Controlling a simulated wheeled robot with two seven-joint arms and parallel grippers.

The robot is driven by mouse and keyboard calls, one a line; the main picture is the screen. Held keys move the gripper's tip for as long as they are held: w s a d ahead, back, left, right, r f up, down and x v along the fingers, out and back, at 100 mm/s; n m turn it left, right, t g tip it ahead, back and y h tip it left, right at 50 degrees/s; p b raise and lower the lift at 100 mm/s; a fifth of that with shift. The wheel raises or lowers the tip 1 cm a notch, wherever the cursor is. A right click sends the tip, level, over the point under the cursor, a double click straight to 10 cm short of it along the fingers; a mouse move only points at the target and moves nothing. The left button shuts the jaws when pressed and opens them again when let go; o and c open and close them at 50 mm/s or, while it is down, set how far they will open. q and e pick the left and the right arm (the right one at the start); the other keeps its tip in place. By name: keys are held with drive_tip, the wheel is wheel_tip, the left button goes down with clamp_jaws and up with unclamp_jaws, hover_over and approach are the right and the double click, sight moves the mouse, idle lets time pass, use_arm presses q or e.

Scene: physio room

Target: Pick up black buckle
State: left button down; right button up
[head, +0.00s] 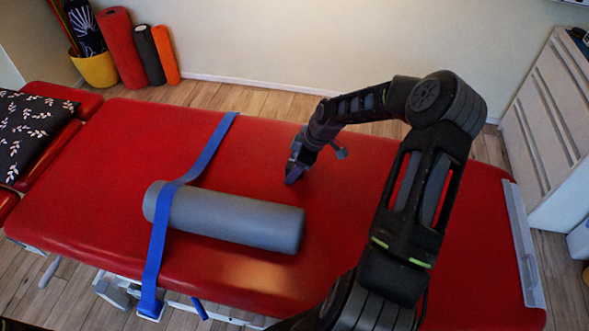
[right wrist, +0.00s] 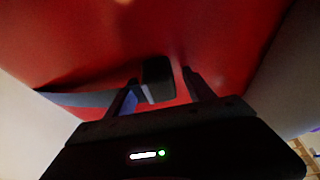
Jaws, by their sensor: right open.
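A small dark block, which looks like the black buckle (right wrist: 157,70), shows between and just beyond the fingertips, against the red surface. I cannot tell whether a finger touches it. A grey-blue strip (right wrist: 80,98) runs in from the left towards it, partly behind the left finger. In the head view I cannot make out the buckle. My left gripper is not in view.
The grey roller (head: 235,218) lies on the red table (head: 225,150), with a blue strap (head: 156,252) running across it and over the front edge. A patterned cushion (head: 35,130) is at the left. A white cabinet (head: 565,130) stands at the right.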

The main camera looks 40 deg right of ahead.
drive_tip(key=shift+c, duration=0.5)
clamp_jaws()
